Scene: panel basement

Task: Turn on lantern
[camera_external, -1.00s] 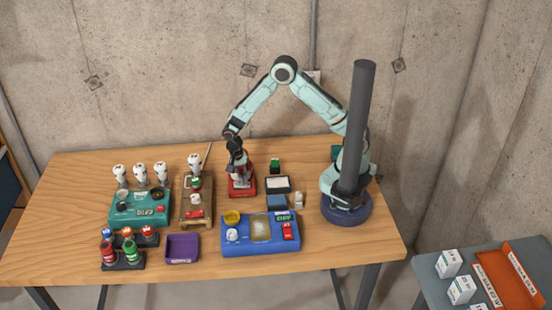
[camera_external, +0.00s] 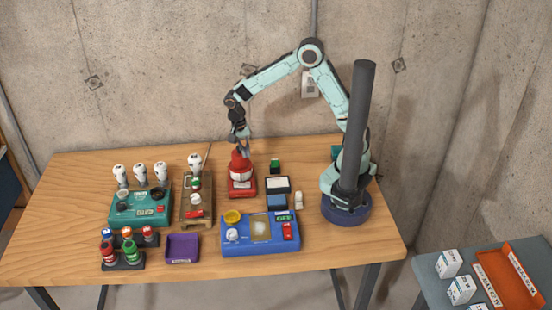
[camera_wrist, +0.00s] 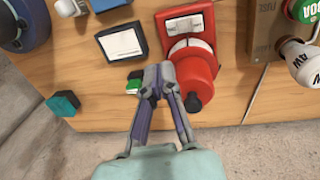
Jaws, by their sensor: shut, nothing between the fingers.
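The red lantern (camera_external: 241,168) stands upright at the back middle of the table, with a red cap and a pale band. A red base plate (camera_external: 242,190) lies under or in front of it. The lantern (camera_wrist: 195,72) and its plate (camera_wrist: 184,23) also show in the wrist view. I cannot tell whether it is lit. My gripper (camera_external: 245,153) is above the lantern's top, near its right side in the external view. In the wrist view my gripper (camera_wrist: 158,72) is shut and empty, its tips just left of the lantern. I cannot tell whether they touch it.
Right of the lantern are a green-topped block (camera_external: 275,166), a white-topped box (camera_external: 277,184) and a blue box (camera_external: 277,202). A wooden stand (camera_external: 196,215) is to the left. A blue panel (camera_external: 260,246) lies in front. Bare wood shows behind the lantern.

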